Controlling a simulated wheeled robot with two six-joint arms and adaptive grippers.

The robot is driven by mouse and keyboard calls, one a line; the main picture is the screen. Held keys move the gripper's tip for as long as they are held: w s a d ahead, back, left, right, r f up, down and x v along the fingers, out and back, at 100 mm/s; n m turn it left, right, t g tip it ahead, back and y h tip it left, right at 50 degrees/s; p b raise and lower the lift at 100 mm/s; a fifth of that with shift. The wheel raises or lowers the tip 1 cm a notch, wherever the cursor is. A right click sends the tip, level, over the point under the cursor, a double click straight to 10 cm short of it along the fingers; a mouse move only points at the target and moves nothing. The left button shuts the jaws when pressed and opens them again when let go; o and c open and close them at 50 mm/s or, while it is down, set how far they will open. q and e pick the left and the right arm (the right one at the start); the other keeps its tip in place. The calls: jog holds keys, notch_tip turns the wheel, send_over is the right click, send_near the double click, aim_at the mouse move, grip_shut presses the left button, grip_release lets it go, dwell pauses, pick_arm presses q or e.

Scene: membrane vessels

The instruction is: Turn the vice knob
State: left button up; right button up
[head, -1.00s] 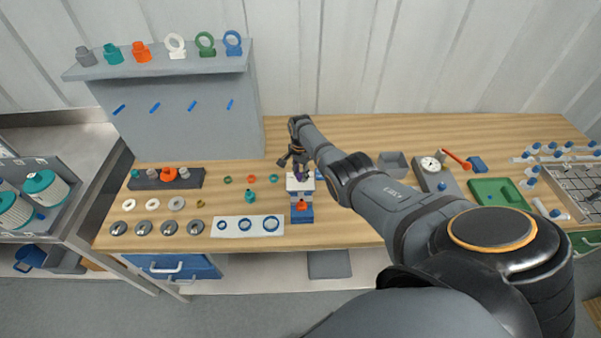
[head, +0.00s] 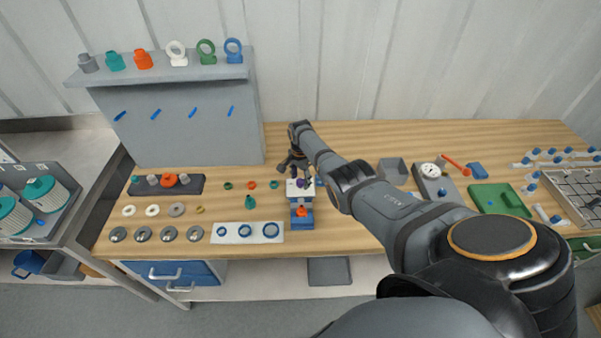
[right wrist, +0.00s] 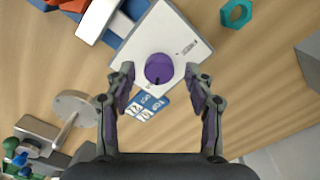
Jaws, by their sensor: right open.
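The vice (head: 292,194) is a white-topped block on a blue base with an orange part at its front, standing on the wooden bench. Its purple knob (head: 301,183) sits on the white top. In the right wrist view the round purple knob (right wrist: 158,67) carries a small dark mark, and the white plate (right wrist: 180,35) has small print. My right gripper (head: 293,164) is open above the vice. In the wrist view its fingertips (right wrist: 160,80) lie to either side of the knob, apart from it. My left gripper is out of view.
A white mat with blue rings (head: 247,239) lies left of the vice, near small coloured rings and nuts. A grey bin (head: 393,170), a dial gauge device (head: 432,180) and a green tray (head: 497,199) stand to the right. A grey shelf panel (head: 180,130) rises behind at left.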

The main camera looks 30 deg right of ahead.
aim_at(300, 181)
notch_tip(300, 181, up, 12)
dwell(0.4)
jog(key=shift+f, duration=0.15)
